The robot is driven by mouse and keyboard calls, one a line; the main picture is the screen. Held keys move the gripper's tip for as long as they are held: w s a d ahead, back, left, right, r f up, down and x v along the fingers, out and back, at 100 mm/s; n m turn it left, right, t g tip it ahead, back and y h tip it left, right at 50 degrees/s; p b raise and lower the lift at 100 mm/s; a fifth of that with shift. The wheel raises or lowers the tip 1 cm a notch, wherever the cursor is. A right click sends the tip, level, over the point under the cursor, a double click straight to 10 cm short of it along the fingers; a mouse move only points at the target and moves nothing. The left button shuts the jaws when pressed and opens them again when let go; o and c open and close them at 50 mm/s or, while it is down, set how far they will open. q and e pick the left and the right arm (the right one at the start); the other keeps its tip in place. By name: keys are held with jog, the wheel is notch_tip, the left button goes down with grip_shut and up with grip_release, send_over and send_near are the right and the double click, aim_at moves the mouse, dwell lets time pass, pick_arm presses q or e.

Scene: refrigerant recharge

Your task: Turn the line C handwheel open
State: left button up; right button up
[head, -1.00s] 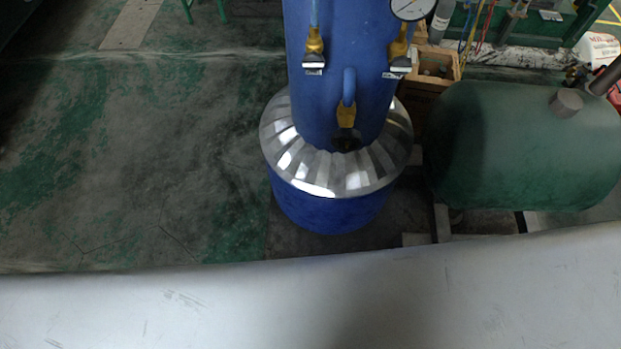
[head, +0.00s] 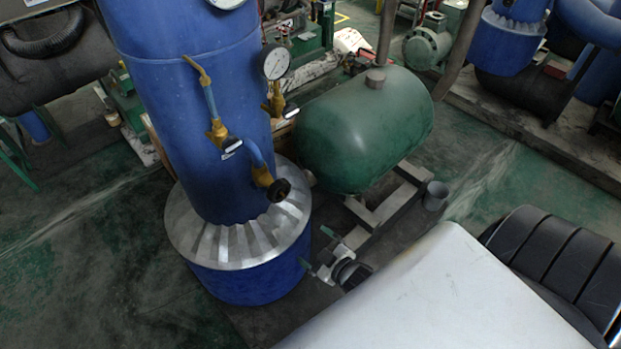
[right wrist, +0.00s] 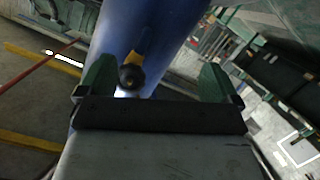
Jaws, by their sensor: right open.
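A small dark handwheel (head: 279,190) sits on the end of a brass valve low on the tall blue tank (head: 215,120). Labelled brass valves (head: 217,134) and (head: 278,102) are higher up; their tags are too small to read, so I cannot tell which is line C. My right gripper (head: 317,248) is open and empty, below and to the right of the low handwheel and apart from it. In the right wrist view a dark handwheel (right wrist: 131,76) shows beyond the open green fingers of the gripper (right wrist: 156,80), left of their middle. My left gripper is not in view.
The blue tank has a shiny metal skirt (head: 230,245) under the valves. A green horizontal tank (head: 365,135) stands right behind my right gripper, with a grey cup (head: 435,195) by its base. A round gauge (head: 276,63) sits above the valves. Open floor lies at the left.

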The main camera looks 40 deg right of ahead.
aim_at(282, 194)
notch_tip(282, 194, up, 10)
jog(key=w+f+n+t+y, duration=0.1)
jog(key=w+t, duration=0.2)
jog(key=w+b, duration=0.1)
jog(key=w, duration=0.1)
jog(key=w+b, duration=0.1)
jog(key=w, duration=0.2)
jog(key=w+a+b, duration=0.1)
jog(key=w, duration=0.2)
jog(key=shift+w+r+b, duration=0.1)
jog(key=shift+r+b, duration=0.1)
jog(key=shift+b, duration=0.1)
jog(key=shift+w, duration=0.25)
jog(key=shift+c, duration=0.4)
jog(key=c, duration=0.8)
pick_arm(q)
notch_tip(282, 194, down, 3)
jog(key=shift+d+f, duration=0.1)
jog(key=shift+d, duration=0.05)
pick_arm(e)
jog(key=n, duration=0.5)
jog(key=shift+r, duration=0.1)
jog(key=shift+c, duration=0.2)
